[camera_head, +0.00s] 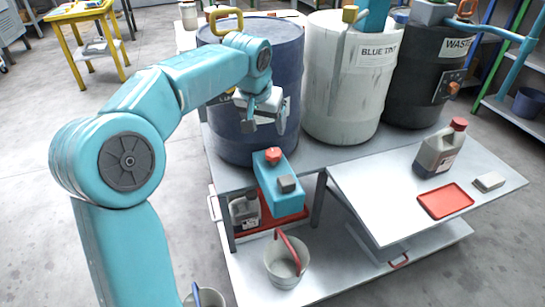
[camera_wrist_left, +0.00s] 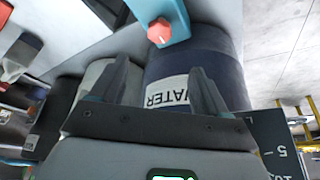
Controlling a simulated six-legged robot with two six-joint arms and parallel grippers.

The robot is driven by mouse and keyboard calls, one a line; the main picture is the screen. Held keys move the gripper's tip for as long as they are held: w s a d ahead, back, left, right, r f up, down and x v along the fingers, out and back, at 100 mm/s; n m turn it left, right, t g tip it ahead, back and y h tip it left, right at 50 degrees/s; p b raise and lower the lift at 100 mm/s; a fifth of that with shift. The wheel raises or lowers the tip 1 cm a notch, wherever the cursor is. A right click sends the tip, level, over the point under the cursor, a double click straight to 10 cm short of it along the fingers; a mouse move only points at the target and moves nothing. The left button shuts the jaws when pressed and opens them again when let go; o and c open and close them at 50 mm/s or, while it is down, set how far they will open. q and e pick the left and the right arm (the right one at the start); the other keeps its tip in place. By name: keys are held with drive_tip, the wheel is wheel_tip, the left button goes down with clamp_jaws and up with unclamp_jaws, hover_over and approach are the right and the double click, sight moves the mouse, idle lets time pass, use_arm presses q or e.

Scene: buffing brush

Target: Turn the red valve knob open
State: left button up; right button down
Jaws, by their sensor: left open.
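The red valve knob (camera_head: 273,155) sits on top of a teal block (camera_head: 284,177) at the front edge of the bench, before the blue drum (camera_head: 232,140). The knob also shows at the top of the left wrist view (camera_wrist_left: 160,31), above and beyond the fingertips. My left gripper (camera_head: 265,116) is open and empty. It hangs in front of the blue drum, above the knob and apart from it. In the left wrist view the fingers (camera_wrist_left: 162,75) stand wide apart, with the blue drum's label behind them. My right gripper is not in view.
A white drum (camera_head: 345,95) and a black waste drum (camera_head: 425,85) stand to the right. A jug (camera_head: 440,150), a red tray (camera_head: 445,212) and a small block (camera_head: 488,182) sit on the side shelf. A bucket (camera_head: 287,262) is below the teal block.

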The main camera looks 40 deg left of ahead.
sight(274, 152)
use_arm(q)
drive_tip(key=b+x, duration=0.4)
drive_tip(key=x, duration=0.9)
drive_tip(key=shift+f+b, duration=0.15)
drive_tip(key=shift+b, duration=0.2)
drive_tip(key=shift+w+f, duration=0.2)
drive_tip(key=shift+f, duration=0.2)
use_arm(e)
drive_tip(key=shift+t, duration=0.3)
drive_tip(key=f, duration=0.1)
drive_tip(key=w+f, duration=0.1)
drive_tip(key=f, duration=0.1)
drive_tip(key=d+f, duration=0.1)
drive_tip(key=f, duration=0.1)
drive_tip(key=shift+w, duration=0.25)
use_arm(q)
drive_tip(key=c, duration=1)
